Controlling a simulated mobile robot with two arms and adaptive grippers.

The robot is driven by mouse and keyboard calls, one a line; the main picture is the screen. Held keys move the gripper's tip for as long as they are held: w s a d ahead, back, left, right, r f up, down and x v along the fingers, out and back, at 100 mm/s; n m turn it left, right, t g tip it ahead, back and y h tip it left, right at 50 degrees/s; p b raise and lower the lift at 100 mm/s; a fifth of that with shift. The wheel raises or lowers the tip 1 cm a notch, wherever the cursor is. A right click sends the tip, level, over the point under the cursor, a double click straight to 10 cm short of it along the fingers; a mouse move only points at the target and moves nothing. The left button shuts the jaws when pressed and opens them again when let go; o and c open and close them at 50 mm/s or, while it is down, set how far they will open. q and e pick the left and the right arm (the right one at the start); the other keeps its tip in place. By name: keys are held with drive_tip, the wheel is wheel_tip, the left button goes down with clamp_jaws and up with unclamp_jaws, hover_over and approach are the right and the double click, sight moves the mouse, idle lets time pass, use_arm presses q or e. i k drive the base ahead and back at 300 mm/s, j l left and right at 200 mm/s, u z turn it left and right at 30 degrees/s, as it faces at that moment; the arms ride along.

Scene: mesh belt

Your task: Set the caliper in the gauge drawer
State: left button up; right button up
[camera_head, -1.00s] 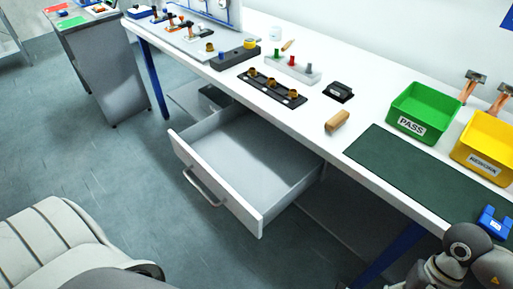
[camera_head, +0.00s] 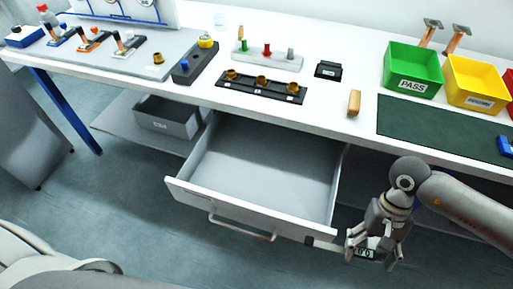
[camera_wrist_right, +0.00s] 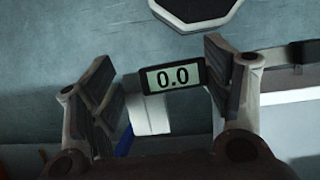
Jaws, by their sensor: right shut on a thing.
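The caliper (camera_head: 326,245) is in my right gripper (camera_head: 371,257), just right of the drawer's front corner and over the floor. The fingers hide part of the caliper. The gauge drawer (camera_head: 250,209) is pulled out below the bench, and its visible floor is empty. My left gripper is not in view.
The bench (camera_head: 345,138) above the drawer holds a black rack (camera_head: 245,88), a wooden block (camera_head: 354,103), a green PASS bin (camera_head: 414,85), a yellow bin (camera_head: 475,99) and a dark green mat (camera_head: 440,125). A grey box (camera_head: 167,124) sits on the lower shelf.

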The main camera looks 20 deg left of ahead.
sight(276, 166)
drive_tip(key=j+z, duration=0.15)
drive_tip(key=j, duration=0.4)
drive_tip(key=j+z, duration=0.2)
drive_tip(key=j, duration=0.35)
drive_tip(key=k+j+z, duration=0.15)
drive_tip(key=j, duration=0.4)
drive_tip(key=j+z, duration=0.15)
drive_tip(key=j, duration=0.4)
drive_tip(key=j+z, duration=0.2)
drive_tip(key=j, duration=0.4)
drive_tip(key=j+z, duration=0.15)
drive_tip(key=j, duration=0.45)
drive_tip(key=j+z, duration=0.2)
drive_tip(key=j, duration=0.4)
drive_tip(key=k+j+z, duration=0.15)
drive_tip(key=j, duration=0.4)
drive_tip(key=j+z, duration=0.1)
drive_tip(key=j, duration=0.7)
